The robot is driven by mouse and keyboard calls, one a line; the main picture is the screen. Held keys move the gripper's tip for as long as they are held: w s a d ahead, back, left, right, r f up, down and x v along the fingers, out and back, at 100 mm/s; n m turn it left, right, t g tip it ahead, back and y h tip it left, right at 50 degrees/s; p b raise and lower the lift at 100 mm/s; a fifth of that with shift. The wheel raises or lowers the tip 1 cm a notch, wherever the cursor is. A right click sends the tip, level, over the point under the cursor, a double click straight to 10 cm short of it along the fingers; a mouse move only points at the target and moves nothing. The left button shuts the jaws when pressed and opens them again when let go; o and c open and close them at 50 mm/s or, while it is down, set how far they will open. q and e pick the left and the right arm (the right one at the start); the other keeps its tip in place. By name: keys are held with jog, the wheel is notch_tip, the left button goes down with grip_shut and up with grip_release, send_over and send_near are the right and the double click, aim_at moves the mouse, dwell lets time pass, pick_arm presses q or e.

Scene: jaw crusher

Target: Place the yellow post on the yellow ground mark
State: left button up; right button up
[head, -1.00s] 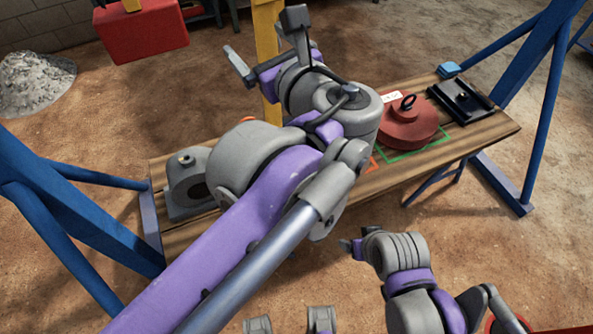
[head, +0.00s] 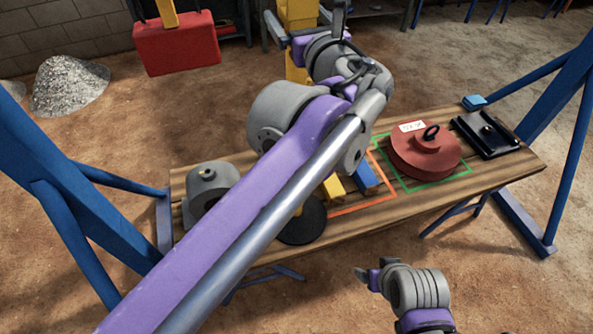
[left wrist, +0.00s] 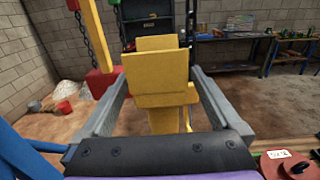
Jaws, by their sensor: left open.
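A yellow post-like piece (head: 297,68) stands beyond the wooden bench, partly hidden by my left arm. My left gripper (head: 307,24) is at its upper part, and is open. In the left wrist view a yellow block-shaped body (left wrist: 158,82) sits between the two spread fingers, which are not closed on it. Whether the fingers touch it I cannot tell. My right gripper (head: 363,278) is low in the head view, in front of the bench; its jaws cannot be made out. I see no yellow ground mark in these frames.
The bench (head: 480,180) holds a red round weight (head: 425,158), a black plate (head: 487,135), a grey bearing block (head: 208,185) and a blue bar (head: 365,178). A red box (head: 177,45) is at the back left. Blue frames (head: 80,235) flank the bench.

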pick_arm(q)
jog(key=shift+w+a, duration=0.1)
jog(key=shift+w, duration=0.2)
grip_shut()
jog(key=shift+r, duration=0.15)
